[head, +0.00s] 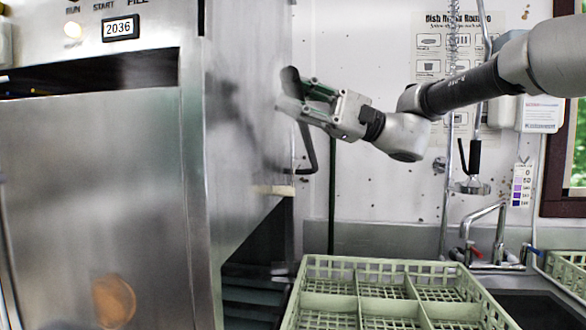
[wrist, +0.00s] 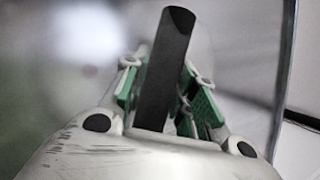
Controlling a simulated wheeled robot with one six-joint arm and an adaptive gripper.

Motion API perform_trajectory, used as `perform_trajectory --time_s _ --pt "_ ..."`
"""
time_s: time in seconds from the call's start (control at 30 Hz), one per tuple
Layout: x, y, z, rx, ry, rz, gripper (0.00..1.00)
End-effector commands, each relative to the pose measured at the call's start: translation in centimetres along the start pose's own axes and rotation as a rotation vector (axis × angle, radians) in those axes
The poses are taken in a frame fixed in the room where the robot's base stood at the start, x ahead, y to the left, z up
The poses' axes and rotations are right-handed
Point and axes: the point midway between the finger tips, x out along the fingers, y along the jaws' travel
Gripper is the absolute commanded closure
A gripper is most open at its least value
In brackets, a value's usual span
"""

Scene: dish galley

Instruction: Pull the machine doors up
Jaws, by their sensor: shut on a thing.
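The stainless steel dish machine fills the left of the head view, with its front door panel (head: 95,190) and side panel (head: 243,130). A dark gap shows above the front panel. A black handle bar (head: 309,158) shows at the machine's right side, partly hidden behind my gripper. My gripper (head: 302,97) is shut on this bar, reaching in from the right. In the wrist view the dark bar (wrist: 168,60) stands between the green-padded fingers of my gripper (wrist: 160,88). How the bar joins the door is hidden.
A pale green dish rack (head: 400,266) sits below my gripper, beside the machine. A faucet (head: 485,228) and sink basin (head: 540,308) are at the lower right. A hanging spray hose (head: 475,157) and a wall poster (head: 430,50) are behind my arm.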

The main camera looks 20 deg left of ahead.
Motion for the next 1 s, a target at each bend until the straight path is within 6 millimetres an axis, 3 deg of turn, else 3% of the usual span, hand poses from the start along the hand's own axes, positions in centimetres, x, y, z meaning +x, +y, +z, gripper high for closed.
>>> perform_trajectory --time_s 0.03,0.2,0.4,0.6,1.0 --pt "0.4 -2.2 -0.1 0.023 0.005 -0.017 1.0" --pt "1.1 -7.9 -1.2 0.136 0.029 -0.064 1.0" --pt "1.5 -12.4 -2.6 0.228 0.05 -0.102 1.0" --pt "1.7 -14.8 -3.5 0.278 0.063 -0.123 1.0" --pt "1.6 -15.9 -3.9 0.297 0.068 -0.138 1.0"
